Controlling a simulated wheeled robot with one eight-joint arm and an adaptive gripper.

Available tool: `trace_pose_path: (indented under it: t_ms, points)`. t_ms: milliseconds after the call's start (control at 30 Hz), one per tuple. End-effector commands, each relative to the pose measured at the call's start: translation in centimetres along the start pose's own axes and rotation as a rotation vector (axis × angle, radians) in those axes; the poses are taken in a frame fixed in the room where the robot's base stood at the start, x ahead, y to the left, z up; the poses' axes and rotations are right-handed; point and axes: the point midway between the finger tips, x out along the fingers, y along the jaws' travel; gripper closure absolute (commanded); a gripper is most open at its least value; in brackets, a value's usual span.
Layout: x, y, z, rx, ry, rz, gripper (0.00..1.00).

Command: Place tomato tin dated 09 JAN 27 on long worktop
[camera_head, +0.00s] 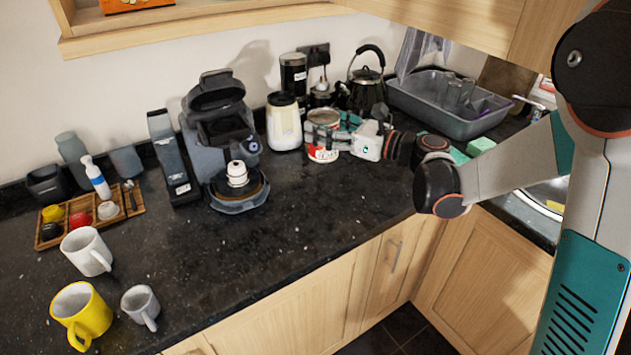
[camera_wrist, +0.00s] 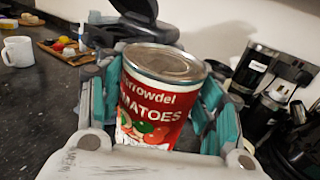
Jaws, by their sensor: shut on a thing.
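The tomato tin (camera_head: 322,148) is low over or on the dark speckled worktop (camera_head: 300,222), right of the cream canister; I cannot tell whether its base touches. In the wrist view the tin (camera_wrist: 158,100) stands nearly upright, with a red label reading "TOMATOES" and a bare metal lid. No date shows on the visible side. My gripper (camera_head: 330,132) is shut on the tin, with teal finger pads on both sides of it. The gripper also shows in the wrist view (camera_wrist: 160,105). The tin's lower part is hidden by the gripper's body there.
A coffee machine (camera_head: 215,140) stands left of the cream canister (camera_head: 284,122). A black kettle (camera_head: 367,90) and a grey dish tub (camera_head: 450,105) are behind my gripper. Mugs (camera_head: 86,250) and a wooden tray (camera_head: 128,203) are at left. The worktop's front middle is clear.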

Motion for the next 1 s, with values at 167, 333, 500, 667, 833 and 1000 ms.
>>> trace_pose_path:
  t_ms: [167,333,500,667,833,1000]
  points:
    - [0.0,0.0,-4.8,0.0,-0.001,0.0,0.8]
    - [0.0,0.0,-8.4,0.0,-0.001,0.0,0.8]
    - [0.0,0.0,-10.3,0.0,-0.001,-0.001,0.8]
    - [0.0,0.0,-11.0,0.0,-0.001,-0.001,0.8]
    - [0.0,0.0,-13.2,0.0,-0.001,-0.001,0.8]
    - [0.0,0.0,-15.0,0.0,-0.001,-0.001,0.8]
